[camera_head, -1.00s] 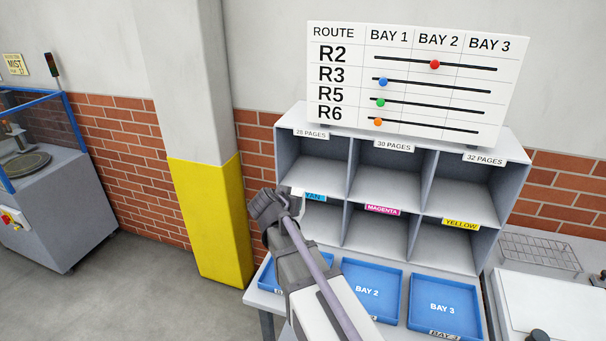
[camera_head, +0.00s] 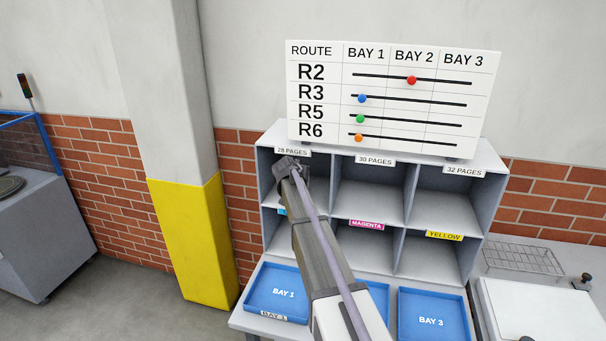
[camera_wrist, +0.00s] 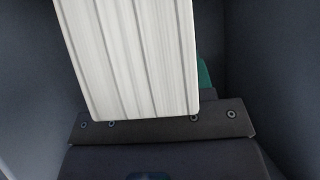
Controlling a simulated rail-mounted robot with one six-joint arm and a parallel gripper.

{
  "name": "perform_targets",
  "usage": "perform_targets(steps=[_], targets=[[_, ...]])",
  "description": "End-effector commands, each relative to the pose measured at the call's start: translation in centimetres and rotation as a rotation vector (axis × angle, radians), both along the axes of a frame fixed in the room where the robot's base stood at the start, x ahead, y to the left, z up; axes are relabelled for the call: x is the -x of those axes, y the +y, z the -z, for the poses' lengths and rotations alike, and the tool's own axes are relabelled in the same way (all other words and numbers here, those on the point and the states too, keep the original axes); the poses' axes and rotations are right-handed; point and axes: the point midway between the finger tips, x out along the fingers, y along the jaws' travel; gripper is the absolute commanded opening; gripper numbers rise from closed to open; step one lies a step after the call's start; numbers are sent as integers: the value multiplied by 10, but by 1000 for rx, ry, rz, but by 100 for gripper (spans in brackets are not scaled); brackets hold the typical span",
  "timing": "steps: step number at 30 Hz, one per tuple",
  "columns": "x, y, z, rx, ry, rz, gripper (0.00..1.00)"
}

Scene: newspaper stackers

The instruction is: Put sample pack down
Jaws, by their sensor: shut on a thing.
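The sample pack (camera_wrist: 130,50) shows in the wrist view as a pale, ribbed block, like the edges of stacked pages. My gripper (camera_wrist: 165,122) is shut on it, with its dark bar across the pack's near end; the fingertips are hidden. In the head view my gripper (camera_head: 291,168) is at the opening of the upper left compartment of the grey shelf unit (camera_head: 266,160), under the "28 PAGES" label (camera_head: 292,152). The pack cannot be made out there. Dark grey surfaces flank the pack in the wrist view. Whether it touches the compartment floor cannot be told.
The other compartments, such as upper middle (camera_head: 370,190) and upper right (camera_head: 440,195), look empty. Blue trays stand below, including Bay 1 (camera_head: 275,291) and Bay 3 (camera_head: 431,320). A route board (camera_head: 400,113) stands on top. A yellow-based pillar (camera_head: 195,240) is at left.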

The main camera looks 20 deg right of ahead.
Motion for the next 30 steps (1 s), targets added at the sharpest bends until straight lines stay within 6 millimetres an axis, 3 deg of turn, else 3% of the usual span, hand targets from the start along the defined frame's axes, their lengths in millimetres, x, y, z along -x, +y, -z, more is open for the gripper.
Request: perform_targets(steps=[4,10,12,21,22,30], targets=[[-5,-3,0,0,0,-1,0],[-37,-25,0,0,0,-2,0],[-35,-25,18,0,0,-3,0],[-34,-25,16,0,0,-2,0],[-34,-25,17,-1,1,-2,50],[-34,-25,16,0,0,-2,74]])
